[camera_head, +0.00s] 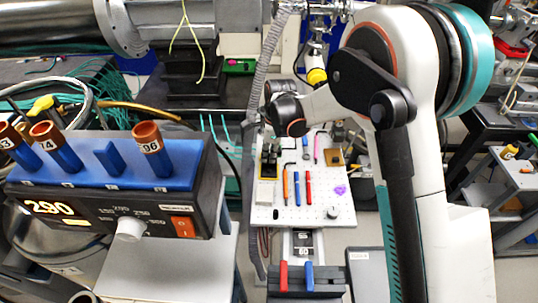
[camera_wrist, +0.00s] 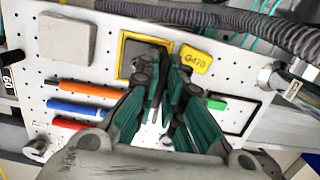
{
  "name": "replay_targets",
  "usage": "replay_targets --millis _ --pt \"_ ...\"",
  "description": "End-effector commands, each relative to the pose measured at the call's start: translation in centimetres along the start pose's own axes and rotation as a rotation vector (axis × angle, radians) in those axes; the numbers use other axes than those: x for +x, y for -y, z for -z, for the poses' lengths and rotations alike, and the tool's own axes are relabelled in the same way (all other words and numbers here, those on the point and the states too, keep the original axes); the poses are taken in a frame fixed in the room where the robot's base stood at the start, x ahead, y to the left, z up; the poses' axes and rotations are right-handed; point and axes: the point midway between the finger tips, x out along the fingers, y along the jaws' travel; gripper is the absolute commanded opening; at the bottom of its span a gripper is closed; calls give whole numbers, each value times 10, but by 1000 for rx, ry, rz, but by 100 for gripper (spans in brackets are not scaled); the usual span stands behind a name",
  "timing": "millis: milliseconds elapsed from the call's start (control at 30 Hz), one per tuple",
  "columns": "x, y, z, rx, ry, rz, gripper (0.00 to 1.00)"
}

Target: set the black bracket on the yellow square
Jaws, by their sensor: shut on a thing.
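The yellow square (camera_wrist: 123,57) is an outline on the white pegboard, beyond my fingertips in the wrist view. Its inside looks dark grey, and my fingers cover its lower right part. My gripper (camera_wrist: 168,72) has green and black fingers, shut on the black bracket. The bracket is mostly hidden between the dark fingertips, so its shape and tilt are unclear. In the head view my gripper (camera_head: 271,150) is over the upper left of the pegboard, with yellow showing just beneath it. I cannot tell whether the bracket touches the board.
A ribbed hose (camera_wrist: 240,22) runs past the board's edge.

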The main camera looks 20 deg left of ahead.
Motion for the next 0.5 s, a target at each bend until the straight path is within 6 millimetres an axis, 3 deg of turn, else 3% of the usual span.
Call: replay_targets --millis 267,300,367,500 --pt "1 0 1 1 -1 1 0" --pt "2 1 1 1 -1 1 13" --pt "1 0 1 0 -1 1 26" --pt "1 0 1 0 -1 1 28"
